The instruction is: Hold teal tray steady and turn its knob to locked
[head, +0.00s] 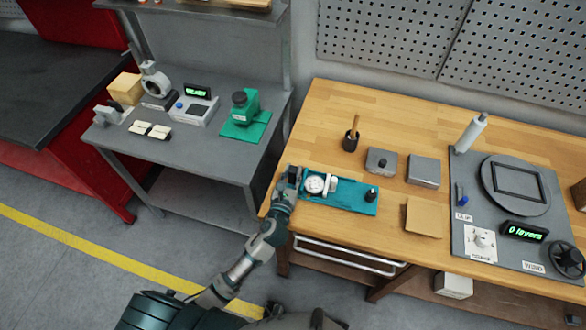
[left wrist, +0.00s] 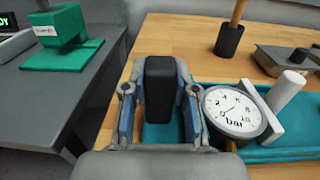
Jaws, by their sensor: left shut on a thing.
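The teal tray (head: 345,203) lies on the wooden bench near its front left edge. It carries a white round gauge (head: 315,184), a white cylinder (head: 333,185) and, at its right end, a small black knob (head: 371,195). My left gripper (head: 291,178) is at the tray's left end. In the left wrist view its fingers (left wrist: 160,100) are shut on an upright black block (left wrist: 160,78) above a teal surface. The gauge (left wrist: 236,110) and part of the tray (left wrist: 290,152) show to the right there. The knob's locked marking cannot be read. My right gripper is not in view.
Behind the tray stand a dark cup (head: 350,143) with a wooden stick and a grey box (head: 381,161). A brown sheet (head: 423,219) lies right of it. A grey panel (head: 500,250) fills the bench's right. A grey table (head: 215,155) stands left across a gap.

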